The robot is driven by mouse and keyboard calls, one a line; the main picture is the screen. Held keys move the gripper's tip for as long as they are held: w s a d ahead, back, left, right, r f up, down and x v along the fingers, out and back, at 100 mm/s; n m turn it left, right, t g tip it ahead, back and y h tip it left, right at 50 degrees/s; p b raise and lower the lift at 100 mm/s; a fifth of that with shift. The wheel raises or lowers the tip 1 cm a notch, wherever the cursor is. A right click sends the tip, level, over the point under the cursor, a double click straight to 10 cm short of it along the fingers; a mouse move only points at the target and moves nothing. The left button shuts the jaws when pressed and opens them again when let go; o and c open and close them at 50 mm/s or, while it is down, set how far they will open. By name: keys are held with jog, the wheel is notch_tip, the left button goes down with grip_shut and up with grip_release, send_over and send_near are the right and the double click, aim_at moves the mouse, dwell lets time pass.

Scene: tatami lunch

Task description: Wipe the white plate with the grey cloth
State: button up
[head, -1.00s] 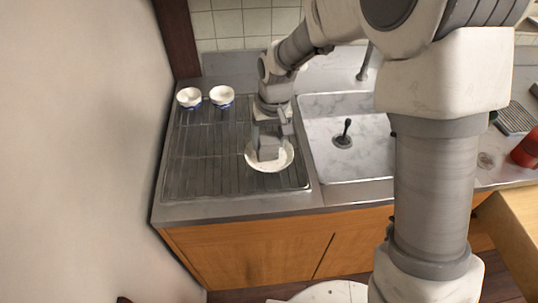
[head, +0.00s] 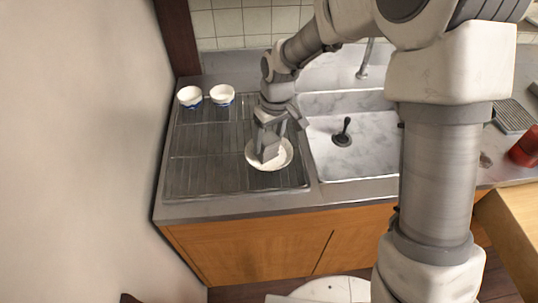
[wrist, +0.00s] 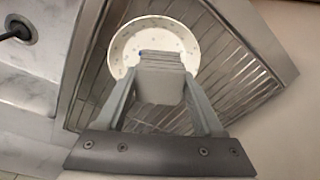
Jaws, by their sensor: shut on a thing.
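The white plate (head: 284,157) lies on the ribbed metal draining board, left of the sink. It also shows in the wrist view (wrist: 124,45), with small marks around its rim. My gripper (head: 268,148) points down over the plate. It is shut on the grey cloth (wrist: 162,84), which sits between the two fingers as a folded block. The cloth (head: 269,153) overlaps the plate's near part in the wrist view. I cannot tell whether it presses on the plate. Part of the plate is hidden behind the cloth and fingers.
Two white and blue bowls (head: 222,95) stand at the back left of the draining board (head: 205,170). The marble-look sink (head: 365,160) lies to the right, with a dark drain piece (head: 343,138). A red object (head: 525,148) stands at the far right. A wall bounds the left.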

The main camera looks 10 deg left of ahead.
jog(key=m+b, duration=0.1)
jog(key=m, duration=0.6)
jog(key=shift+w+d+f+t+h+b, duration=0.1)
jog(key=shift+w+d+t+h+b, duration=0.05)
jog(key=shift+t+h+b, duration=0.2)
jog(key=m, duration=0.5)
jog(key=shift+w+d+m+h, duration=0.15)
jog(key=shift+d+m+h, duration=0.1)
jog(key=shift+m, duration=0.15)
jog(key=n, duration=0.3)
jog(key=shift+a+n, duration=0.1)
jog(key=shift+n, duration=0.2)
jog(key=n, duration=0.3)
jog(key=shift+a+y, duration=0.1)
jog(key=shift+y, duration=0.3)
jog(key=n+p, duration=0.1)
jog(key=n, duration=0.3)
jog(key=shift+a+r+n+p, duration=0.1)
jog(key=shift+r+n+p, duration=0.1)
jog(key=shift+n+p, duration=0.15)
jog(key=shift+a+f+n+g+p, duration=0.15)
jog(key=shift+n+g+p, duration=0.25)
jog(key=shift+n, duration=0.85)
